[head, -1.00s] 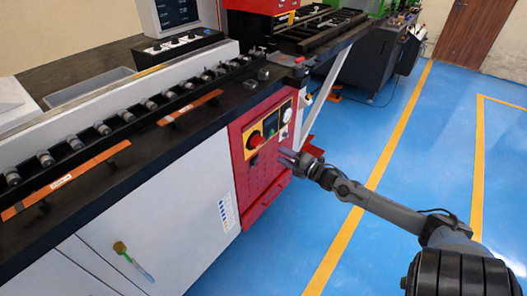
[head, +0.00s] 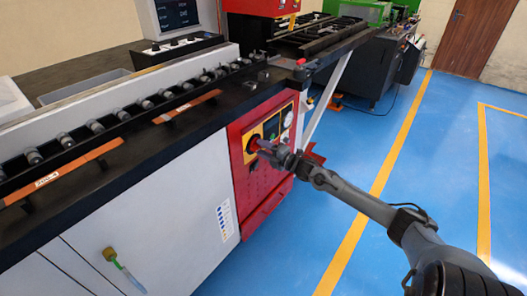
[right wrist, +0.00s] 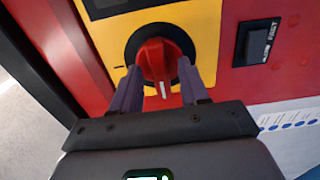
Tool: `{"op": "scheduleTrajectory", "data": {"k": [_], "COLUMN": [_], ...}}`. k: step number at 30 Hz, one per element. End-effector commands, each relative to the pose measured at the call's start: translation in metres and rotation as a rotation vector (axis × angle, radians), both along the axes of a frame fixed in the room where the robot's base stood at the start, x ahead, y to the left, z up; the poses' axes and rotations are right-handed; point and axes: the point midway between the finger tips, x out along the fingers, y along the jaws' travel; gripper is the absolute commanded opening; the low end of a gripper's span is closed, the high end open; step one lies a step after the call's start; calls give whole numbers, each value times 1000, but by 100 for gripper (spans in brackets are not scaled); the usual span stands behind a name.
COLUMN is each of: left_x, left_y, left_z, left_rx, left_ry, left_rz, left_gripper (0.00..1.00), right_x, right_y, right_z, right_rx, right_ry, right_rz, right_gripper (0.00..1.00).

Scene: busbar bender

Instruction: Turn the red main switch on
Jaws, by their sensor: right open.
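The red main switch (head: 254,143) is a red rotary knob on a yellow plate in the red control panel (head: 257,182) of the machine. In the right wrist view the knob (right wrist: 158,62) sits on a black round base, with its white mark pointing down in the picture. My right gripper (head: 264,147) is at the switch. In the right wrist view its two open fingers (right wrist: 162,78) stand on either side of the knob's handle; whether they touch it I cannot tell. The left gripper is not in view.
A black rocker switch (right wrist: 257,43) sits beside the yellow plate. A small display and a gauge are on the panel right of the knob. The black roller bench (head: 150,140) runs left above white cabinet doors (head: 150,215). Blue floor is free on the right.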

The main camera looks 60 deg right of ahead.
Motion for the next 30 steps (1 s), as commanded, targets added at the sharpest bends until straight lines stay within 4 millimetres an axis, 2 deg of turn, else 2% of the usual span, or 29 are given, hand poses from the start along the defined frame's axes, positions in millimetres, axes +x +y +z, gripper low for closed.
{"op": "scheduleTrajectory", "data": {"k": [9,18,25,30], "left_x": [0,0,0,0], "left_y": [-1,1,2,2], "left_z": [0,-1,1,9], "left_rx": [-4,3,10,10], "left_ry": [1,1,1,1], "left_rz": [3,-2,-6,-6], "left_gripper": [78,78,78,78], "right_x": [1,1,1,1], "right_y": [0,0,0,0], "right_z": [0,0,1,3], "right_rx": [0,0,6,48], "right_ry": [0,0,-1,-5], "right_rz": [0,0,0,-1], "right_gripper": [45,0,0,0]}}
